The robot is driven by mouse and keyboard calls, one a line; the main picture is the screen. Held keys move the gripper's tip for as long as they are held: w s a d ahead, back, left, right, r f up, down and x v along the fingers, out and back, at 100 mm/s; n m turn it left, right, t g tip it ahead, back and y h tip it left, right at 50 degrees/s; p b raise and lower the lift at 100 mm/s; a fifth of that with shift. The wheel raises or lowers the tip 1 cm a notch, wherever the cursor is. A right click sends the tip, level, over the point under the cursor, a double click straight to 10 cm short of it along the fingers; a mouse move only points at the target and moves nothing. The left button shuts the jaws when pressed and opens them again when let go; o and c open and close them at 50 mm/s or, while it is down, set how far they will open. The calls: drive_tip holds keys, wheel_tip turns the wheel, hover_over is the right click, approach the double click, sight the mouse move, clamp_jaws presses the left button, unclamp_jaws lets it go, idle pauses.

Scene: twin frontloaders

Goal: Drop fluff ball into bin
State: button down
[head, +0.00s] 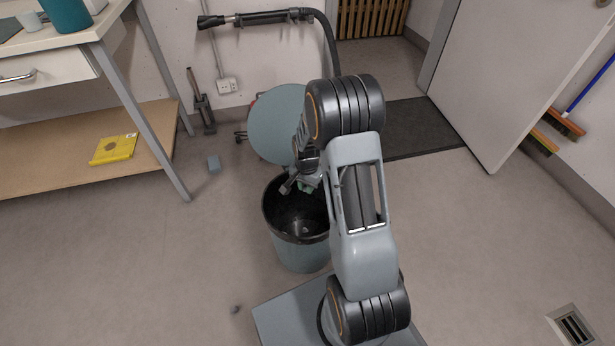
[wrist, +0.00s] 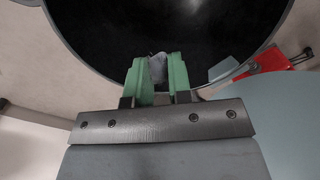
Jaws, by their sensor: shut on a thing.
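The grey fluff ball (wrist: 158,68) is pinched between the green fingers of my gripper (wrist: 158,80) in the wrist view. In the head view my gripper (head: 306,186) is over the opening of the bin, and the arm partly covers it; I cannot make out the fluff ball there. The bin (head: 298,252) is a round blue-grey bucket with a dark inside, standing open on the floor. In the wrist view the bin's dark inside (wrist: 200,30) lies behind the fingers and the ball.
A round pale blue disc (head: 277,125) is just behind the bin. A small grey-blue block (head: 214,164) and a small dark lump (head: 236,309) lie on the floor. A workbench (head: 60,160) stands at left. The floor at right is mostly clear.

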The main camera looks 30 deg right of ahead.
drive_tip(key=shift+d+f+m, duration=0.15)
drive_tip(key=shift+d+m, duration=0.2)
drive_tip(key=shift+m, duration=0.25)
wheel_tip(320, 180, down, 6)
drive_tip(key=b, duration=0.4)
drive_tip(key=shift+s+b, duration=0.1)
drive_tip(key=shift+b, duration=0.3)
drive_tip(key=c, duration=1)
unclamp_jaws()
drive_tip(key=shift+o, duration=0.2)
drive_tip(key=shift+r, duration=0.2)
wheel_tip(320, 180, up, 14)
drive_tip(key=p, duration=0.5)
drive_tip(key=shift+f, duration=0.1)
